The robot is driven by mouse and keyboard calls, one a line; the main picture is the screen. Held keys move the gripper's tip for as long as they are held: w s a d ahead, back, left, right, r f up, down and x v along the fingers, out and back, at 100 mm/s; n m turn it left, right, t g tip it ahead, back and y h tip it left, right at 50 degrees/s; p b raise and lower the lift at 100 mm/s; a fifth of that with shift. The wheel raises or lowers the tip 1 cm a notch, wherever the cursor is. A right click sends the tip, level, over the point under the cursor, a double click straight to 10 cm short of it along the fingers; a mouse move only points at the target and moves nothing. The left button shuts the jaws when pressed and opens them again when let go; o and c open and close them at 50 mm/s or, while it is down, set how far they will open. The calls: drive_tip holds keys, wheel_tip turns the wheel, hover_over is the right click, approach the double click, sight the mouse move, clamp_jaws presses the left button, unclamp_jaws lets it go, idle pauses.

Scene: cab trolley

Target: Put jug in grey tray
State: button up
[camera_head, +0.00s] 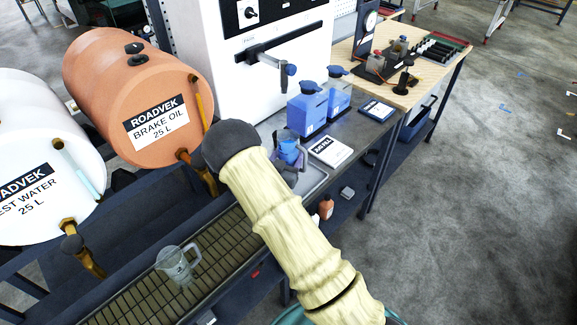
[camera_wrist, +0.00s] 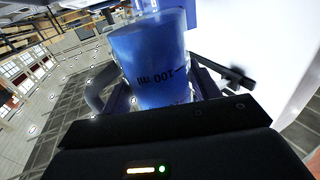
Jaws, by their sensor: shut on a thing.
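A jug (camera_head: 289,150) holding blue liquid is between the fingers of my gripper (camera_head: 290,168) in the head view. In the wrist view the jug (camera_wrist: 152,65) fills the space between the fingers, with an upside-down "100 ml" mark and its handle at the left. My gripper (camera_wrist: 158,100) is shut on it. The grey tray (camera_head: 314,180) lies on the bench just right of and below my gripper, partly hidden by my arm. I cannot tell whether the jug touches anything beneath it.
Two blue dispensers (camera_head: 307,108) stand close behind the jug. A white card (camera_head: 330,151) lies beside them. A clear jug (camera_head: 178,263) stands on the grating (camera_head: 215,255). The brake oil barrel (camera_head: 140,95) and test water barrel (camera_head: 45,160) are at the left.

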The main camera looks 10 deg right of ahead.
drive_tip(key=shift+f, duration=0.15)
drive_tip(key=shift+f, duration=0.1)
drive_tip(key=shift+f+p, duration=0.5)
drive_tip(key=shift+f, duration=1.5)
drive_tip(key=shift+f, duration=0.15)
drive_tip(key=o, duration=1.1)
drive_tip(key=shift+a, duration=0.1)
drive_tip(key=b+v, duration=0.4)
drive_tip(key=v, duration=0.8)
